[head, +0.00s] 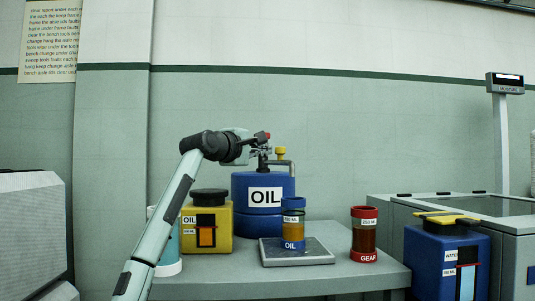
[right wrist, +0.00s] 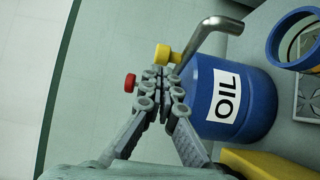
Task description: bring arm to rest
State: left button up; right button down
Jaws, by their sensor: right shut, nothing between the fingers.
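My right gripper (head: 264,142) is at the end of the arm that rises from the lower left in the head view. It hangs beside the top of the blue OIL drum (head: 263,188), near the yellow knob (head: 280,151) and the metal spout (head: 283,165). In the right wrist view the fingers (right wrist: 158,85) are closed together with nothing between them. The yellow knob (right wrist: 162,54) and a red knob (right wrist: 130,83) show close to the fingertips; I cannot tell whether they touch. My left gripper is not in view.
On the grey bench (head: 205,290) stand a yellow OIL container (head: 220,245), an OIL beaker (head: 294,228) on a flat grey plate (head: 315,252), and a red-topped GEAR beaker (head: 364,235). A blue WATER container (head: 425,265) stands at the right.

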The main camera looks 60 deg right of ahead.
jog(key=s+a, duration=0.5)
jog(key=s, duration=0.3)
jog(key=shift+a, duration=0.4)
jog(key=shift+f, duration=0.1)
